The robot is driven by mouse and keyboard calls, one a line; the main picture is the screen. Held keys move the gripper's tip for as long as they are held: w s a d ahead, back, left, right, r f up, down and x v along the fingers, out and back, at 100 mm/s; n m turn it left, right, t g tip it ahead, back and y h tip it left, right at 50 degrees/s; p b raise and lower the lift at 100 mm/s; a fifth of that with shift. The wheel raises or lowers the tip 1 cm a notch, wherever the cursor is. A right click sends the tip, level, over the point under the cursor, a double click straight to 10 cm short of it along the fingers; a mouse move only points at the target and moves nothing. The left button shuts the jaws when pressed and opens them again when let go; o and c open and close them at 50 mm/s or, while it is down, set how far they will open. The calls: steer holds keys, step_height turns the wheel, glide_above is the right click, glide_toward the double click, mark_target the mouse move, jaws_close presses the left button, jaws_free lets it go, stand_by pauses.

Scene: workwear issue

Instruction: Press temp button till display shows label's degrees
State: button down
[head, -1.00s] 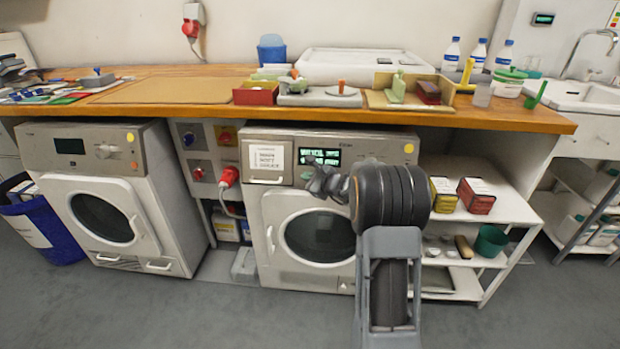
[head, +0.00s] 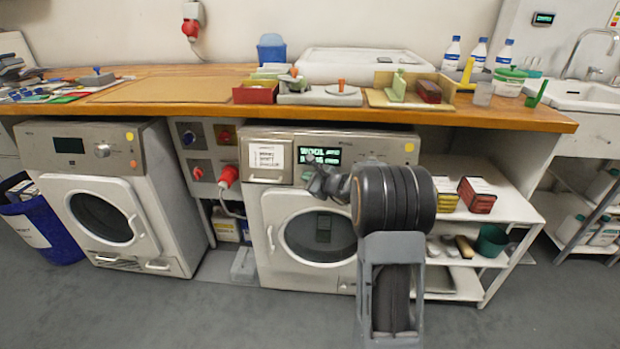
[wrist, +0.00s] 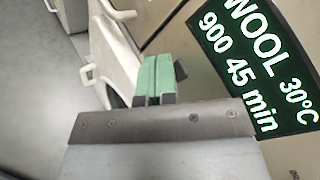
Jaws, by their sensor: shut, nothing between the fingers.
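The washing machine on the right has a lit display (head: 319,155), and in the wrist view the display (wrist: 262,62) reads WOOL, 30°C, 900, 45 min. A white label (head: 266,156) is on the drawer front left of the display; its print is too small to read. My gripper (head: 316,183) is just below the display, in front of the panel's lower edge. In the wrist view its green fingertips (wrist: 154,72) are together and empty. A small dark piece (wrist: 181,70) shows beside them; I cannot tell if it is the temp button or if they touch.
The round door (head: 312,238) of this machine is shut below my gripper. A second machine (head: 100,200) with a dark display stands left. A red plug (head: 229,174) is between them. The wooden worktop (head: 160,90) overhangs the panel. Shelves with tins (head: 476,195) stand right.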

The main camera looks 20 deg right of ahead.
stand_by(0.3)
steer(key=shift+s+a+r+b, duration=0.25)
steer(key=shift+s+a, duration=0.15)
steer(key=shift+s, duration=0.3)
steer(key=shift+s+a+r+b, duration=0.15)
steer(key=shift+s+a+r, duration=0.25)
steer(key=shift+s, duration=0.3)
steer(key=shift+s+a+r+b, duration=0.2)
steer(key=shift+s+a, duration=0.25)
steer(key=shift+s, duration=0.25)
stand_by(0.4)
